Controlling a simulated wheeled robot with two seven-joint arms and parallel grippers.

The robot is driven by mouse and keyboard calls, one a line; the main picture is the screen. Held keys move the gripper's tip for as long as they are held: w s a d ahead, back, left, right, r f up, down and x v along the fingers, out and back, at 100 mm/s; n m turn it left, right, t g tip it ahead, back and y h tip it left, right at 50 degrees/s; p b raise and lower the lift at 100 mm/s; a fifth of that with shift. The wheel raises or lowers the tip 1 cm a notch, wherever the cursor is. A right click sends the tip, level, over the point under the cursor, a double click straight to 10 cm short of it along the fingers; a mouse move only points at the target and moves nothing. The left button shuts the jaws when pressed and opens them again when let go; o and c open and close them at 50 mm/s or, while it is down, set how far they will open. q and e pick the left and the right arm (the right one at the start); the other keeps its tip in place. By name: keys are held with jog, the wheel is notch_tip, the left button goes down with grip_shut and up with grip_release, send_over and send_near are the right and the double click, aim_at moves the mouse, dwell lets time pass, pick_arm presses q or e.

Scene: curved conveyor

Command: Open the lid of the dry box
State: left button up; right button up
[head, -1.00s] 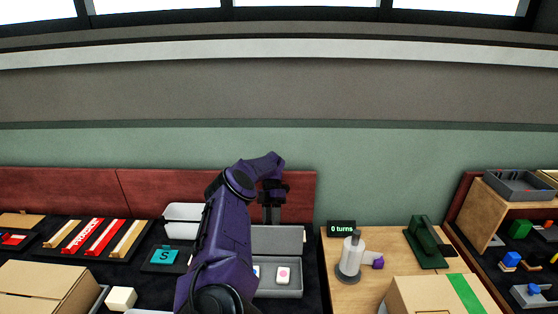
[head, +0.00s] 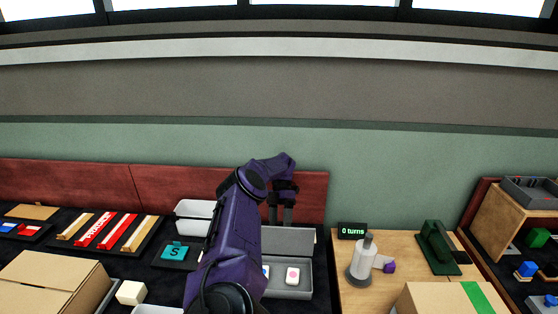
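The grey dry box (head: 290,292) stands on the dark table in the middle of the head view, partly behind my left arm. Its lid (head: 287,240) stands raised along the back edge. A white tile with a pink mark (head: 292,276) and part of a blue-marked piece show inside. My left gripper (head: 280,212) points down just above the lid's upper edge. Two dark fingers show with a gap between them and nothing visible in it. Whether they touch the lid cannot be told. My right gripper is not in view.
White bins (head: 192,218) and a teal S block (head: 175,252) are left of my arm. A cardboard box (head: 50,284) is at the front left. Right of the dry box, a wooden table holds a grey-white device (head: 362,262), a green stand (head: 438,248) and another carton (head: 440,298).

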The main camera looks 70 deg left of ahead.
pick_arm(q)
jog(key=shift+w, duration=0.1)
jog(key=d+r+p, duration=0.1)
jog(key=r+p, duration=0.1)
jog(key=p, duration=0.1)
jog(key=s+d+r+p, duration=0.1)
jog(key=r+p, duration=0.2)
jog(key=d+r+p, duration=0.1)
jog(key=r+p, duration=0.2)
jog(key=p, duration=0.1)
jog(key=shift+s+d, duration=0.25)
jog(key=shift+s+d+b, duration=0.15)
jog(key=shift+d+b, duration=0.25)
jog(key=s+d+r, duration=0.3)
jog(key=d+r, duration=0.2)
jog(key=d, duration=0.3)
jog(key=shift+s+d, duration=0.3)
jog(key=shift+s, duration=0.05)
